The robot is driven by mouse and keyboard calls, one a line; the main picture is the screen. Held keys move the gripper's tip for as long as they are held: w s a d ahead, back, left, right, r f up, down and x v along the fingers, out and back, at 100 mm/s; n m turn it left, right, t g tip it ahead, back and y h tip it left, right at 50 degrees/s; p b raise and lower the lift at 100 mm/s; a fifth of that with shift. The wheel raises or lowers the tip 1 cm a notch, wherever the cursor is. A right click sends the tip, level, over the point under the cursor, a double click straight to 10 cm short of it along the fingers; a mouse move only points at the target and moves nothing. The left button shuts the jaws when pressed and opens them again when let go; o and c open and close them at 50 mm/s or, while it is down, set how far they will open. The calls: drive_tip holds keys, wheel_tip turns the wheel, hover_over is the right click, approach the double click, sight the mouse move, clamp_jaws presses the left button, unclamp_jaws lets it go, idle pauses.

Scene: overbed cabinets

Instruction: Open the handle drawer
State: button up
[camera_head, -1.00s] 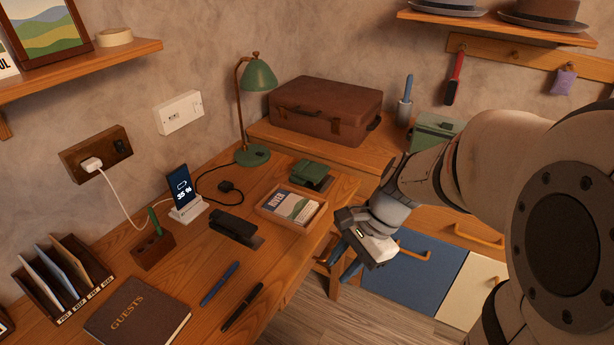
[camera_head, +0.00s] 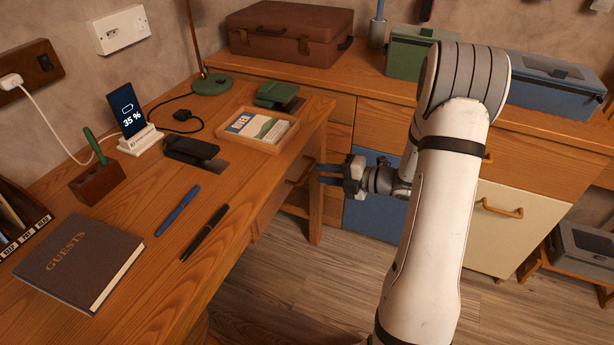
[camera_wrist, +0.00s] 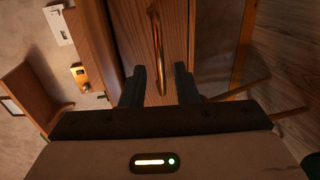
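A wooden drawer front (camera_head: 272,208) is on the side of the desk, under its top. Its bar handle (camera_head: 301,173) is partly in shadow near my gripper. In the wrist view the brass-coloured handle (camera_wrist: 157,50) runs upright in the picture on the drawer front (camera_wrist: 178,35), which looks closed. My gripper (camera_head: 322,174) points left at the desk side. Its two dark fingers (camera_wrist: 160,78) are open, and the lower end of the handle appears between them in the picture. I cannot tell whether they touch it.
The desk top (camera_head: 165,265) holds a notebook, pens, a stapler and a paper tray (camera_head: 275,145) above the drawer. A cabinet with a blue door (camera_head: 372,215) and a cream door (camera_head: 515,225) stands behind my arm. Wooden floor (camera_head: 300,285) is open beside the desk.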

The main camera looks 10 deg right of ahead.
sight(308, 170)
drive_tip(key=b+x, duration=0.1)
drive_tip(key=x, duration=0.4)
drive_tip(key=shift+w+a+f, duration=0.1)
drive_tip(key=shift+a, duration=0.1)
clamp_jaws()
idle(0.3)
